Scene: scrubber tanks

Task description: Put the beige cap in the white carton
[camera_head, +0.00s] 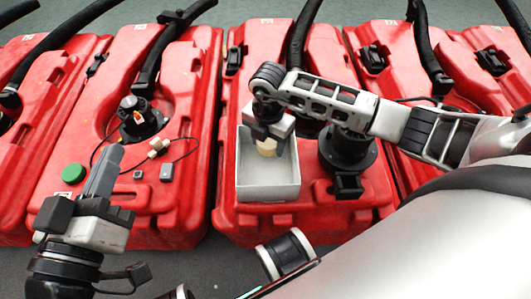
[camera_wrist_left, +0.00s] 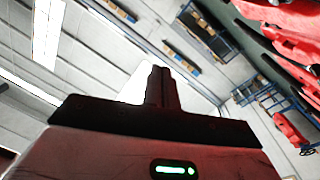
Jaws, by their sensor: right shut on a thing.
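The white carton (camera_head: 268,193) stands open-topped on a red tank near the middle of the head view. The beige cap (camera_head: 266,148) is held in my right gripper (camera_head: 268,140), which is shut on it and points down at the back part of the carton. The cap shows within the carton's outline; I cannot tell how far it is above the carton floor. The gripper hides part of the cap. My left gripper (camera_head: 105,165) is shut and empty at the left, pointing up; its closed fingers also show in the left wrist view (camera_wrist_left: 160,85).
Another black fitting (camera_head: 347,150) stands right of the carton. Black hoses run behind.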

